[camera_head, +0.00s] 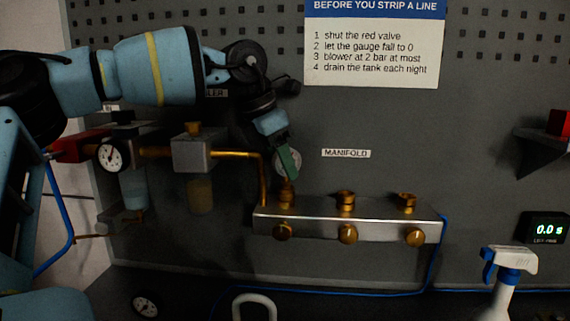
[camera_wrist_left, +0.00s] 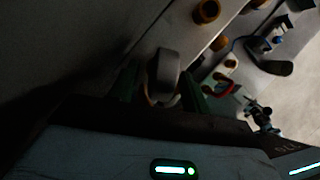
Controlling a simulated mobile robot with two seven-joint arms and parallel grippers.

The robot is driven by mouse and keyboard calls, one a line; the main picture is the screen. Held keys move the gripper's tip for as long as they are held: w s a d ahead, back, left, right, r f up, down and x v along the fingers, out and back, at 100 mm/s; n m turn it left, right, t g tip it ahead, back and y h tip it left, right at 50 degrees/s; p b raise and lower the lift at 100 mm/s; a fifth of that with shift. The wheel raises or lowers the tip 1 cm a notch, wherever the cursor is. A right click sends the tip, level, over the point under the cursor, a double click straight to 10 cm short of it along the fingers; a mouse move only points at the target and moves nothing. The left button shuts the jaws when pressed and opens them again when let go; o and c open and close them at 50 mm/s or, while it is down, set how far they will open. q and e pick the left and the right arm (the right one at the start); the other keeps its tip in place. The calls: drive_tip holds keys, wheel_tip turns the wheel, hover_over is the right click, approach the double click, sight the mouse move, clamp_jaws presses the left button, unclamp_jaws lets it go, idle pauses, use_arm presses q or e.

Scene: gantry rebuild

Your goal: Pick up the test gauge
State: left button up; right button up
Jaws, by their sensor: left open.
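A round pale-faced gauge (camera_head: 284,165) stands upright above the left port of the steel manifold (camera_head: 330,221), on a brass fitting; I take it for the test gauge. My left gripper (camera_head: 288,160) reaches down to it from above, and a green finger covers part of its face. In the left wrist view the gauge (camera_wrist_left: 166,72) appears edge-on as a grey rounded body. It lies between the two green fingers of my left gripper (camera_wrist_left: 163,88), which are open around it. Whether either finger touches it is too dark to tell. My right gripper is not in view.
A second gauge (camera_head: 112,154) is on the brass pipe line with a red valve handle (camera_head: 72,148). Another gauge (camera_head: 145,303) lies on the bench. A padlock-like shackle (camera_head: 254,303) and a spray bottle (camera_head: 507,268) stand at the front. Two brass ports beside the gauge are empty.

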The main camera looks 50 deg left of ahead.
use_arm(q)
drive_tip(key=shift+x, duration=1.15)
drive_tip(key=shift+c, duration=0.7)
clamp_jaws()
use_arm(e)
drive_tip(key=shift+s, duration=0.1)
use_arm(q)
drive_tip(key=shift+r, duration=0.15)
